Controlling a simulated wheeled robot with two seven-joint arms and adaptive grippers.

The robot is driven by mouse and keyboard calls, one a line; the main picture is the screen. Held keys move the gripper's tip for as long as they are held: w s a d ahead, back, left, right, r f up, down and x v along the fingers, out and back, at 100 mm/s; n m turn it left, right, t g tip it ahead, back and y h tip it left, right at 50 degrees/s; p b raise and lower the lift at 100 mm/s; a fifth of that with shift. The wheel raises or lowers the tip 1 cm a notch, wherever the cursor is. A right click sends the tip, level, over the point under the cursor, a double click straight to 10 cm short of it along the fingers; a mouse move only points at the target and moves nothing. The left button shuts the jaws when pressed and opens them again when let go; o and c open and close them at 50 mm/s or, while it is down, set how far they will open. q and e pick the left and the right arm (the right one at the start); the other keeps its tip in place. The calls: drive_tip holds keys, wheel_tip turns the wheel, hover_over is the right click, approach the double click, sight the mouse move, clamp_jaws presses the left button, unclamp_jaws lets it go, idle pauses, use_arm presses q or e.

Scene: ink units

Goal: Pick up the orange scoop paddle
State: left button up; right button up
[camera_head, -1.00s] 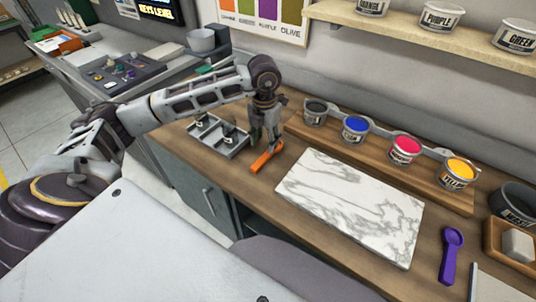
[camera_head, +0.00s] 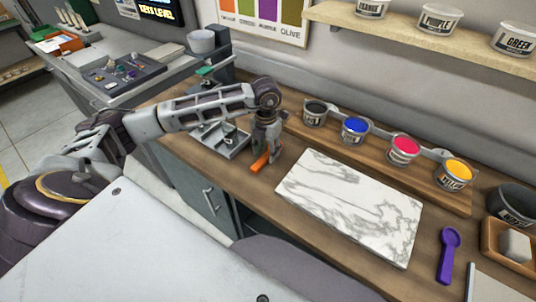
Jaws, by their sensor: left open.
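The orange scoop paddle (camera_head: 261,163) lies on the wooden counter (camera_head: 262,187), between the grey tray and the marble slab. Only its near end shows; the rest is hidden behind my left gripper. My left gripper (camera_head: 264,148) points down from above over the paddle's far part, with its fingers low around it. It is open. I cannot tell whether the fingers touch the paddle. My right gripper is not in view.
A grey compartment tray (camera_head: 232,154) stands close on the left of the gripper. A white marble slab (camera_head: 350,205) lies to the right. Behind it are ink cups, including a blue one (camera_head: 355,129), in a wooden rack. A purple scoop (camera_head: 447,258) lies far right.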

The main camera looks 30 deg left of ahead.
use_arm(q)
drive_tip(key=shift+f, duration=0.95)
clamp_jaws()
